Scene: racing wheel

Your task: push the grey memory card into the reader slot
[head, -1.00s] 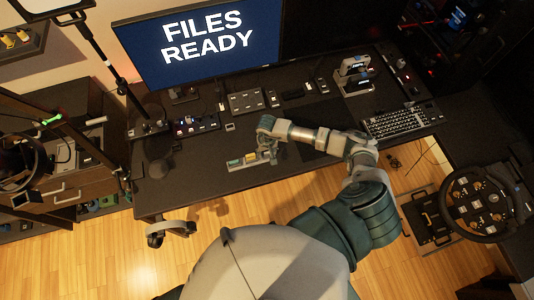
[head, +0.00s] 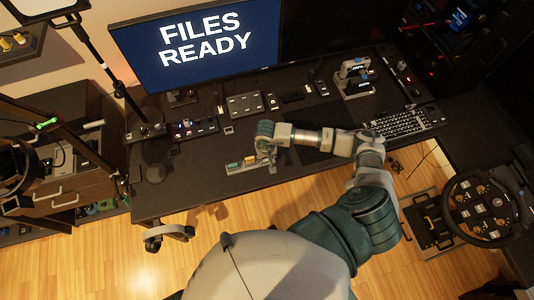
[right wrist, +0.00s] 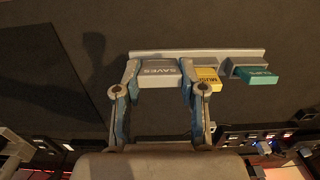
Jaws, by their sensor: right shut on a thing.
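The grey memory card (right wrist: 158,70), marked SAVES, is between the two fingers of my right gripper (right wrist: 160,78) in the right wrist view. The fingers are shut on its sides. The card meets the long grey card reader (right wrist: 225,53); how deep it sits in its slot is hidden. A yellow card (right wrist: 208,77) and a green card (right wrist: 258,76) stick out of the reader beside it. In the head view my right gripper (head: 265,150) is over the reader (head: 236,170) near the desk's front edge. My left gripper is not in view.
A monitor (head: 205,45) reads FILES READY. A keyboard (head: 405,123) and a white stand (head: 354,78) are to the right, and a button box (head: 195,128) is behind the reader. A racing wheel (head: 488,208) stands at far right. The dark desk around the reader is mostly clear.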

